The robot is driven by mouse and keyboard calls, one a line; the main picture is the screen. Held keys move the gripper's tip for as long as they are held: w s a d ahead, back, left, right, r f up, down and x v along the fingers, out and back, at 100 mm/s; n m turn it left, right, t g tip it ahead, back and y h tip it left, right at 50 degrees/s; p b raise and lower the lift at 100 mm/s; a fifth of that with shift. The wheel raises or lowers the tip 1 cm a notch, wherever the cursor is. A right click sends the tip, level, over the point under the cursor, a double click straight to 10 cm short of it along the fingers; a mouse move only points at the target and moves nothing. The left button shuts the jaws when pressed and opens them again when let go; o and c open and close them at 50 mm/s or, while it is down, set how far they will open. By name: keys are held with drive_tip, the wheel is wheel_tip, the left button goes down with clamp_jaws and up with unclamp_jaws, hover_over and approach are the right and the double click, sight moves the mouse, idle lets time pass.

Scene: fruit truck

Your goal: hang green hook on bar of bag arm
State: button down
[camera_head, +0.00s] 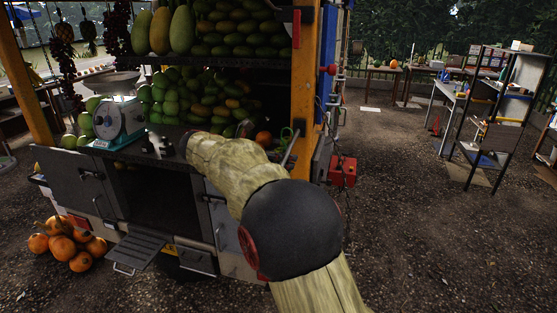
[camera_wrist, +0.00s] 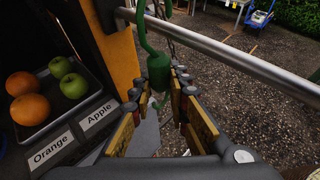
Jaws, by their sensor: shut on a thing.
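The green hook (camera_wrist: 158,70) is in the wrist view, with its thicker body between the fingers of my gripper (camera_wrist: 157,92). Its curved upper part rises past the metal bar (camera_wrist: 245,62), and the top is cut off by the frame. I cannot tell whether the hook rests on the bar or only passes in front of it. A thin green end hangs below the body. In the head view the green hook (camera_head: 287,133) shows small beyond my arm, near the grey bar (camera_head: 292,150) at the truck's corner post. My gripper is hidden there behind my arm.
A tray (camera_wrist: 62,118) with apples and oranges lies left of my gripper, beside an orange post (camera_wrist: 122,58). A chain (camera_wrist: 173,46) hangs near the hook. In the head view a red box (camera_head: 342,171) hangs by the truck.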

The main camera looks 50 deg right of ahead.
drive_tip(key=shift+s+d, duration=0.3)
drive_tip(key=shift+s, duration=0.25)
drive_tip(key=shift+s+d+f+b, duration=0.1)
drive_tip(key=shift+s+f+b, duration=0.05)
drive_tip(key=shift+f+b, duration=0.45)
drive_tip(key=shift+s+d+f+b, duration=0.1)
drive_tip(key=shift+f+b, duration=0.4)
drive_tip(key=shift+f, duration=0.2)
drive_tip(key=c, duration=1.7)
unclamp_jaws()
drive_tip(key=shift+c, duration=0.2)
drive_tip(key=shift+o, duration=0.5)
